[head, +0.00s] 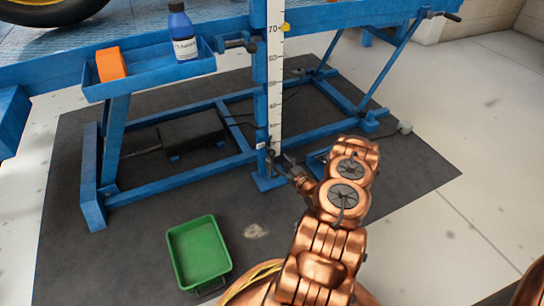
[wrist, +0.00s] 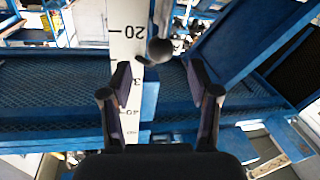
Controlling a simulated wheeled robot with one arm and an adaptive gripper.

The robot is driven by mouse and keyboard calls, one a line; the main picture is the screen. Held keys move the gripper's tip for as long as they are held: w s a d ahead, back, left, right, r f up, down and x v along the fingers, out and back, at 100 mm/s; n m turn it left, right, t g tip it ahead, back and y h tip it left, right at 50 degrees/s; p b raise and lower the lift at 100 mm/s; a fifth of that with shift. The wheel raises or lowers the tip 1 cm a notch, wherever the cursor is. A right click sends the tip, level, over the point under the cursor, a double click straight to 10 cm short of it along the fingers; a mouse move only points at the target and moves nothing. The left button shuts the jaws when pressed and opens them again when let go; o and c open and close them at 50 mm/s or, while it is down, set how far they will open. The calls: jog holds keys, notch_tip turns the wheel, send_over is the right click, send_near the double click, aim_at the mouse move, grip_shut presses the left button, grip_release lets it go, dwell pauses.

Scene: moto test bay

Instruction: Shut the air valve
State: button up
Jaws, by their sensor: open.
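My gripper (wrist: 162,84) is open in the wrist view, with nothing between its two dark fingers. A dark round knob (wrist: 159,50) shows just beyond the fingertips, beside the white scale strip on the blue post. It appears to be the air valve's handle; the valve body and the way the handle points are not clear. The knob is apart from the fingers. In the head view, my gripper (head: 284,164) is at the foot of the post, and the valve there is too small and covered to make out.
The blue post bears a white scale (head: 275,85). A blue tray (head: 150,77) holds an orange block (head: 111,64) and a blue bottle (head: 183,32). A green bin (head: 199,252) stands on the dark mat (head: 75,245). Blue frame bars (head: 180,181) lie low behind my gripper.

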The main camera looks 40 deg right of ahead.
aim_at(272, 153)
jog(key=w, duration=0.2)
jog(key=w+b, duration=0.1)
jog(key=w, duration=0.1)
jog(key=w+d+b, duration=0.1)
jog(key=w, duration=0.1)
jog(key=shift+w, duration=0.2)
grip_shut()
dwell(0.4)
jog(key=shift+a, duration=0.1)
